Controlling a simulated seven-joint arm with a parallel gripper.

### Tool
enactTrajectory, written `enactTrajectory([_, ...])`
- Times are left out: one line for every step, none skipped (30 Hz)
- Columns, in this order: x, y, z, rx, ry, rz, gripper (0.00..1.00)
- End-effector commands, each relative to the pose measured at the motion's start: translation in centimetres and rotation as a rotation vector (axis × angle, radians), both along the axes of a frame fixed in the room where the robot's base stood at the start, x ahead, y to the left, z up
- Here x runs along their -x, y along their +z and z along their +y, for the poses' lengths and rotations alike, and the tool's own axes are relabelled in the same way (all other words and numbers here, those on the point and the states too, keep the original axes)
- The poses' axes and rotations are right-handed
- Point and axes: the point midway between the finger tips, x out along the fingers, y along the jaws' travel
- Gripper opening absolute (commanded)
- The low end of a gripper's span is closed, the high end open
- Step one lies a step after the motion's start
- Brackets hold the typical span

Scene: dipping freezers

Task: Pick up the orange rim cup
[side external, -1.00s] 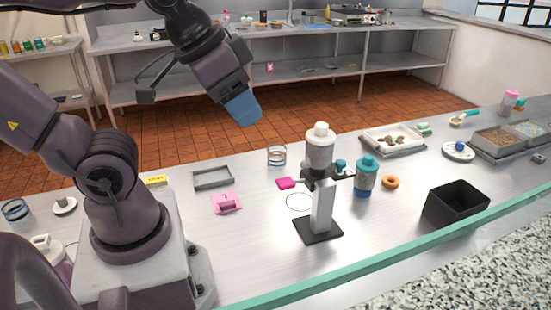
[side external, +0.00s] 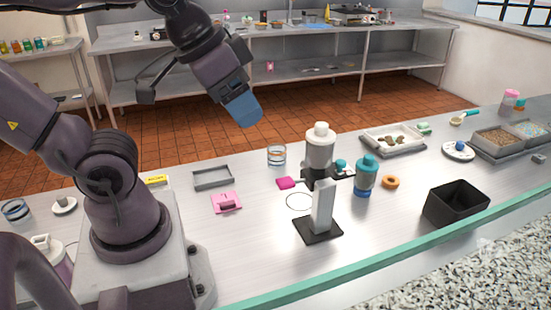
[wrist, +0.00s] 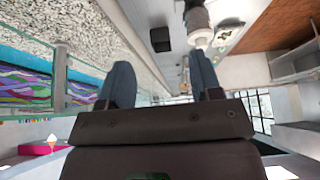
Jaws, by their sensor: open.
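A small clear cup (side external: 276,156) stands upright on the metal counter in the side view, behind the pink block. It looks like the cup with the orange rim, but the rim colour is too small to be sure of. My gripper (side external: 246,112) hangs in the air above and to the left of the cup, with blue fingers pointing down and to the right. In the wrist view my gripper (wrist: 161,75) shows its two fingers spread apart with nothing between them. I cannot make out the cup in the wrist view.
A white-topped bottle on a stand (side external: 319,200) and a blue bottle (side external: 365,178) are right of the cup. A pink block (side external: 286,183), grey tray (side external: 213,179) and pink holder (side external: 226,203) lie nearby. A black bin (side external: 456,204) is at the front right.

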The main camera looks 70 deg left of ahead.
Motion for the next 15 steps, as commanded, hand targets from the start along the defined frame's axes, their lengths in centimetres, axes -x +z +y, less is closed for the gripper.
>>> enactTrajectory([0.0, 0.0, 0.0, 0.000, 0.000, 0.000, 0.71])
enactTrajectory([0.0, 0.0, 0.0, 0.000, 0.000, 0.000, 0.78])
enactTrajectory([0.0, 0.0, 0.0, 0.000, 0.000, 0.000, 0.87])
enactTrajectory([0.0, 0.0, 0.0, 0.000, 0.000, 0.000, 0.88])
enactTrajectory([0.0, 0.0, 0.0, 0.000, 0.000, 0.000, 0.88])
enactTrajectory([0.0, 0.0, 0.0, 0.000, 0.000, 0.000, 0.88])
enactTrajectory([0.0, 0.0, 0.0, 0.000, 0.000, 0.000, 0.88])
enactTrajectory([0.0, 0.0, 0.0, 0.000, 0.000, 0.000, 0.88])
enactTrajectory([0.0, 0.0, 0.0, 0.000, 0.000, 0.000, 0.88])
enactTrajectory([0.0, 0.0, 0.0, 0.000, 0.000, 0.000, 0.88])
enactTrajectory([0.0, 0.0, 0.0, 0.000, 0.000, 0.000, 0.88])
enactTrajectory([0.0, 0.2, 0.0, 0.000, 0.000, -0.001, 0.88])
enactTrajectory([-0.1, 0.5, 0.0, 0.000, 0.000, -0.003, 0.88])
enactTrajectory([-0.1, 1.0, 0.0, 0.000, 0.000, -0.003, 0.88])
enactTrajectory([-0.1, 1.8, 0.0, 0.000, 0.000, -0.006, 0.88])
